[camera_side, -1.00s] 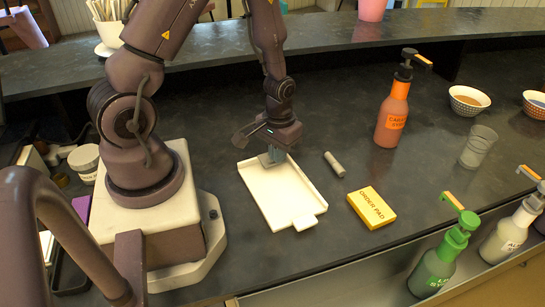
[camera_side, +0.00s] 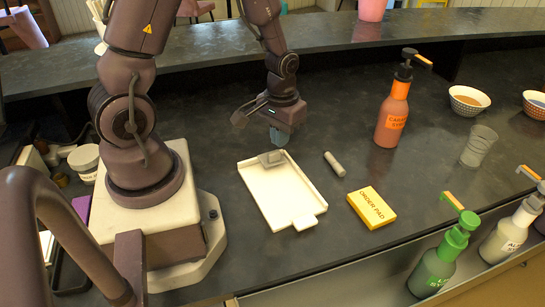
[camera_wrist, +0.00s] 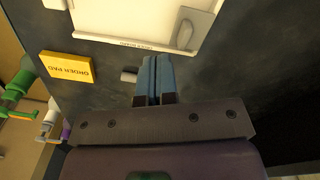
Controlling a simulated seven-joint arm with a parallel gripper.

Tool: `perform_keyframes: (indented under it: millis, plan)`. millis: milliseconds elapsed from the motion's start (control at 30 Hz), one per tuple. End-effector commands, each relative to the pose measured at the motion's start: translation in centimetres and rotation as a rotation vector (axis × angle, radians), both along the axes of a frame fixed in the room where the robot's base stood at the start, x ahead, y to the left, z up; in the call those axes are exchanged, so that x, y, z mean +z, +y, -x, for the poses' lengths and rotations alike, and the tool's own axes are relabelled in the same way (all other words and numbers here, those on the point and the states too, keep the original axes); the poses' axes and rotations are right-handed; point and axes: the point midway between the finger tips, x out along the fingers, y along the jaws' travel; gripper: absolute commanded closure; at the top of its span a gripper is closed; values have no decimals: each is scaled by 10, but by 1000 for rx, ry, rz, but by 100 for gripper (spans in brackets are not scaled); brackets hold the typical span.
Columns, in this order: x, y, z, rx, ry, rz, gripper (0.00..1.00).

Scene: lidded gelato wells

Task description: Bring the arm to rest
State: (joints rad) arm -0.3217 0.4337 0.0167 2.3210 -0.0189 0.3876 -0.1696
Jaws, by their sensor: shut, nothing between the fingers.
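My gripper (camera_side: 280,138) hangs in the air above the counter, just beyond the far end of the white tray (camera_side: 281,197). Its blue fingers (camera_wrist: 154,78) are together and empty in the wrist view. A grey plate with a raised grip (camera_side: 271,157) lies at the far end of the tray, below and apart from the fingers. In the wrist view, this plate (camera_wrist: 194,30) is in the tray's corner near the top, and part of the tray (camera_wrist: 125,42) is cut off by the frame.
A grey cylinder (camera_side: 334,164) and a yellow order pad (camera_side: 371,207) lie right of the tray. An orange syrup bottle (camera_side: 392,112) stands farther right, with a clear glass (camera_side: 478,146) and bowls (camera_side: 468,101). Green (camera_side: 444,255) and white bottles (camera_side: 507,236) stand at the front right.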

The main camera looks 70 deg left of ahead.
Motion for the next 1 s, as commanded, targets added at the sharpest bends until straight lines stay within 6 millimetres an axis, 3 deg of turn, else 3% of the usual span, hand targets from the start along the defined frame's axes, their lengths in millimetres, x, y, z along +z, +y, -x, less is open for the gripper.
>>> perform_keyframes:
  millis: [133,200,267,700,1000]
  plan:
    - [0,-2,5,-18,27,10,100]
    - [1,-6,17,-39,80,31,100]
    - [16,-10,21,-69,89,36,100]
    - [156,-60,46,-348,-133,-41,100]
    - [223,-88,73,-481,-398,-114,100]
